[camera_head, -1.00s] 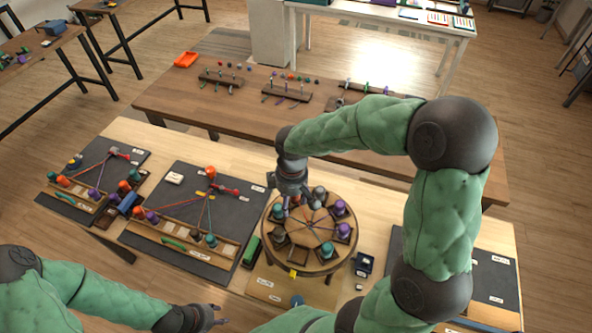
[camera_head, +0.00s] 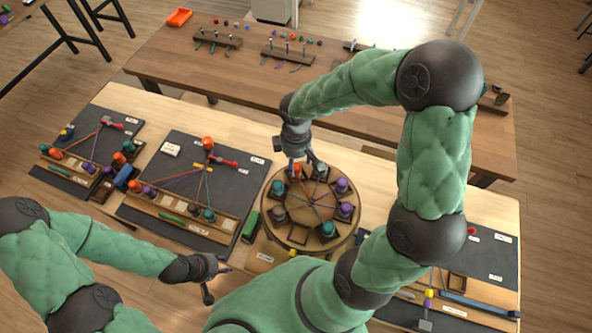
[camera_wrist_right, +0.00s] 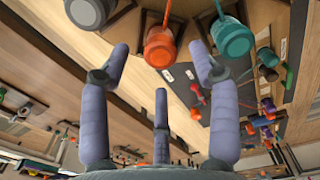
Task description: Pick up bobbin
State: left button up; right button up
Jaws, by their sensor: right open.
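A round wooden braiding stand (camera_head: 265,222) on the near table carries a ring of bobbins with cords running to its centre. An orange bobbin (camera_head: 296,170) sits at its far edge, with a grey bobbin (camera_head: 320,171) to its right and a teal bobbin (camera_head: 279,188) to its left. My right gripper (camera_head: 302,159) is open and empty at the stand's far edge, by the orange bobbin. In the right wrist view the orange bobbin (camera_wrist_right: 160,46) appears between the spread fingertips, with no visible grip. My left gripper (camera_head: 216,282) is open and empty at the table's front edge.
A dark mat (camera_head: 180,150) with a wooden bobbin rack lies left of the stand, and another mat (camera_head: 492,256) lies right. A green block (camera_head: 250,226) is close to the stand's left side. A second table (camera_head: 220,75) with tool racks stands behind.

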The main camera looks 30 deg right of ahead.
aim_at(296, 167)
jog(key=shift+f, duration=1.9)
grip_shut()
jog(key=shift+r, duration=0.15)
